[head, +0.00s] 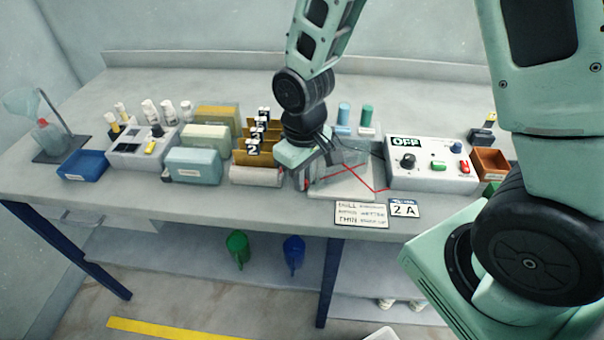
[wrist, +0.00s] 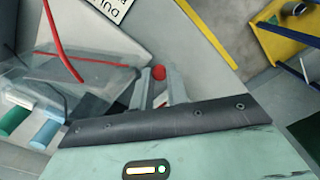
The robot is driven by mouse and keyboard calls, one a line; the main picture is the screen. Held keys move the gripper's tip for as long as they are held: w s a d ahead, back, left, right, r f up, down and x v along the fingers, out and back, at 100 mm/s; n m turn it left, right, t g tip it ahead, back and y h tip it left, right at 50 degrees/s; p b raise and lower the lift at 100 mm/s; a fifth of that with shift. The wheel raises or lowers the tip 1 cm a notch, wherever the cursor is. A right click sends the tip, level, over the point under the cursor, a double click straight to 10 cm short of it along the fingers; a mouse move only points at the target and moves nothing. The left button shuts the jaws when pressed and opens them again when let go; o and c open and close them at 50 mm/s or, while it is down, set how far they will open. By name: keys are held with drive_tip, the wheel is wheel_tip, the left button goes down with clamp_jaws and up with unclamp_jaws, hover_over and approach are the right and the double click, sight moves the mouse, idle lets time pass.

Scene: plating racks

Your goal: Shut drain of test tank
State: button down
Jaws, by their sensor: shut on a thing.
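The test tank is a clear box on a pale base (head: 352,187) at the bench front, with red and dark leads running to it. In the wrist view the clear tank (wrist: 95,68) fills the left side. A small red drain handle (wrist: 159,71) shows between my two grey fingertips. My gripper (wrist: 158,80) is shut on this red handle, beside the tank. Whether the drain is open or shut I cannot tell.
A control box (head: 432,165) with an OFF sign stands right of the tank. A brown numbered rack (head: 255,175) stands close left. A sign (head: 361,214) and a 2 A card (head: 404,208) sit at the front edge. Green (head: 237,249) and blue (head: 294,253) items hang below.

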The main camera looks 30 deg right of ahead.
idle(0.3)
drive_tip(key=c, duration=1.4)
unclamp_jaws()
drive_tip(key=shift+d, duration=0.1)
